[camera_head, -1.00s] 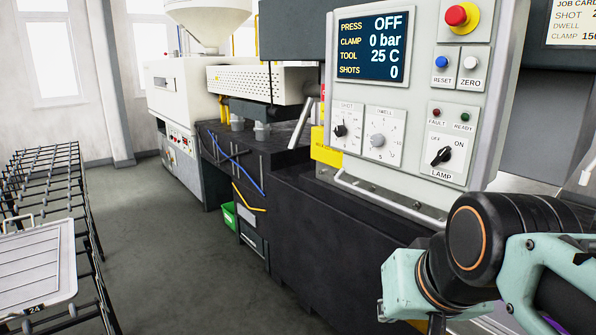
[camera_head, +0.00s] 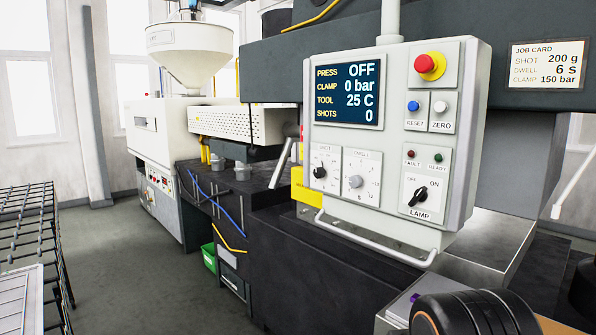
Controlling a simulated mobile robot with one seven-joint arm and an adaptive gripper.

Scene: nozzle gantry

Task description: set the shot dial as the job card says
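The shot dial (camera_head: 319,172) is a black knob on a white plate at the lower left of the control panel (camera_head: 457,110). Its scale marks are too small to read. The grey dwell dial (camera_head: 355,181) sits just to its right. The job card (camera_head: 549,65) at the upper right reads SHOT 200 g, DWELL 6 s, CLAMP 150 bar. The screen (camera_head: 346,94) reads PRESS OFF, CLAMP 0 bar, TOOL 25 C, SHOTS 0. Part of my arm shows at the bottom right; my gripper is out of view.
A red stop button (camera_head: 426,64), blue reset button (camera_head: 413,106), white zero button (camera_head: 440,107) and black lamp switch (camera_head: 419,197) share the panel. A handrail (camera_head: 372,243) runs along its lower edge. A wire rack (camera_head: 30,235) stands left; open floor lies between.

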